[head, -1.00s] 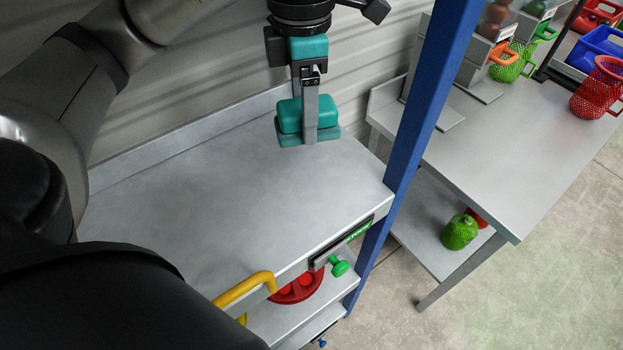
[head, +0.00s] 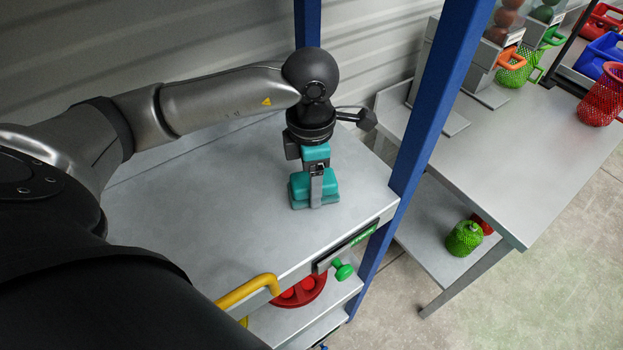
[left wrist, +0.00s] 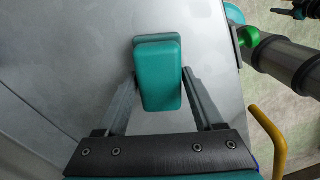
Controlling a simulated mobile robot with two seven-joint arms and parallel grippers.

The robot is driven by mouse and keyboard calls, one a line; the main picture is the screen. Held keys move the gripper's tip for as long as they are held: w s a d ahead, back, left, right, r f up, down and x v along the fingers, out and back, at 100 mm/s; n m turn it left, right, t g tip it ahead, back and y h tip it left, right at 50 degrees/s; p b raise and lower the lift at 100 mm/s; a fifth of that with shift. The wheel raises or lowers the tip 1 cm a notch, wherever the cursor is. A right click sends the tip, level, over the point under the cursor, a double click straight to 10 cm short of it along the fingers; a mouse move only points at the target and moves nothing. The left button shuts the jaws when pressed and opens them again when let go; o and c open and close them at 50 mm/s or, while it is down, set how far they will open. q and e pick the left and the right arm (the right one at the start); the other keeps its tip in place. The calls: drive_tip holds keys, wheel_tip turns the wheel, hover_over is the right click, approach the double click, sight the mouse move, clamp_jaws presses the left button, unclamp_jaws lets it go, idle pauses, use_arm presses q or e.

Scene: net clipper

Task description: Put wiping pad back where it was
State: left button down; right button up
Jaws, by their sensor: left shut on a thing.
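The teal wiping pad (head: 300,190) is at the right part of the grey metal shelf top (head: 220,215) in the head view. My left gripper (head: 316,195) points down over it, with its fingers along the pad's sides. In the left wrist view the pad (left wrist: 160,80) sits between the two fingers (left wrist: 158,85), which are shut on it. The pad is low, at or just above the shelf surface; I cannot tell if it touches. My right gripper is not in view.
A blue post (head: 440,110) rises at the shelf's right corner. A yellow handle (head: 248,290), a red round thing (head: 303,290) and a green knob (head: 343,271) are at the front. A grey table (head: 520,165) with net bags stands right. The shelf's left and middle are clear.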

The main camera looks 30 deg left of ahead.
use_arm(q)
unclamp_jaws()
drive_tip(key=shift+f, duration=0.15)
wheel_tip(320, 180, up, 12)
drive_tip(key=shift+r+b, duration=0.1)
drive_tip(key=shift+b, duration=0.2)
idle(0.4)
idle(0.3)
